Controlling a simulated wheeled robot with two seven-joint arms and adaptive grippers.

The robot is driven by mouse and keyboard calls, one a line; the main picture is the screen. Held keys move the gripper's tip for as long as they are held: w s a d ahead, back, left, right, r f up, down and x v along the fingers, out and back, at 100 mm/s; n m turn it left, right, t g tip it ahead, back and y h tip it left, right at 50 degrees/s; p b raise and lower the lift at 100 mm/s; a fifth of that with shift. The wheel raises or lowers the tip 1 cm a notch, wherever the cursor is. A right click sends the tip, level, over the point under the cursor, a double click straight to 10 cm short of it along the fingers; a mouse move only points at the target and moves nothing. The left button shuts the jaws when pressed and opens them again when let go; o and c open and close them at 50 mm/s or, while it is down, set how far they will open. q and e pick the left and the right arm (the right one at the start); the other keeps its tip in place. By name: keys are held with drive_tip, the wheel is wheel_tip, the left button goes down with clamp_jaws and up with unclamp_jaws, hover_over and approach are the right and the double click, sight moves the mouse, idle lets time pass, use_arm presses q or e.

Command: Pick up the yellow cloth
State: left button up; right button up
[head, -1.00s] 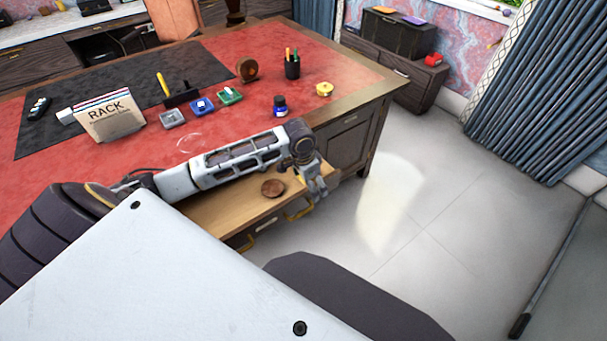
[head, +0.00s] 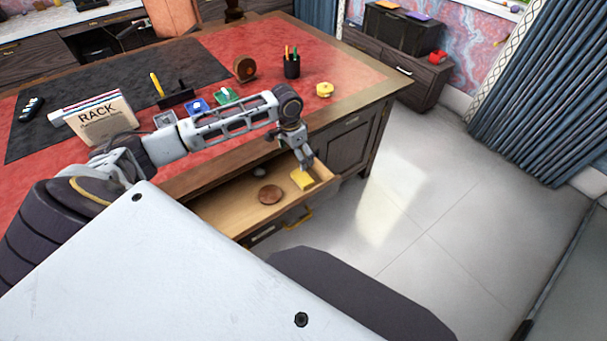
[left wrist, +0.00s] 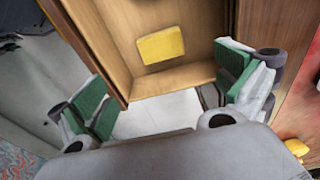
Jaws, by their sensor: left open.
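The yellow cloth (head: 303,179) lies folded flat in the right end of an open wooden drawer (head: 235,209). It also shows in the left wrist view (left wrist: 161,45), near a corner of the drawer and beyond the fingertips. My left gripper (head: 304,160) is over the drawer, just above and behind the cloth in the head view. In the left wrist view its green-padded fingers (left wrist: 165,100) are spread wide with nothing between them. My right gripper is in neither view.
A round brown object (head: 270,194) lies in the drawer left of the cloth. Open floor (head: 440,200) lies to the right.

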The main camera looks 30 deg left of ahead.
use_arm(q)
drive_tip(key=b, duration=0.1)
hover_over(299, 177)
wheel_tip(299, 177, down, 8)
drive_tip(key=shift+w+r, duration=0.1)
drive_tip(key=shift+r, duration=0.1)
drive_tip(key=shift+f, duration=0.3)
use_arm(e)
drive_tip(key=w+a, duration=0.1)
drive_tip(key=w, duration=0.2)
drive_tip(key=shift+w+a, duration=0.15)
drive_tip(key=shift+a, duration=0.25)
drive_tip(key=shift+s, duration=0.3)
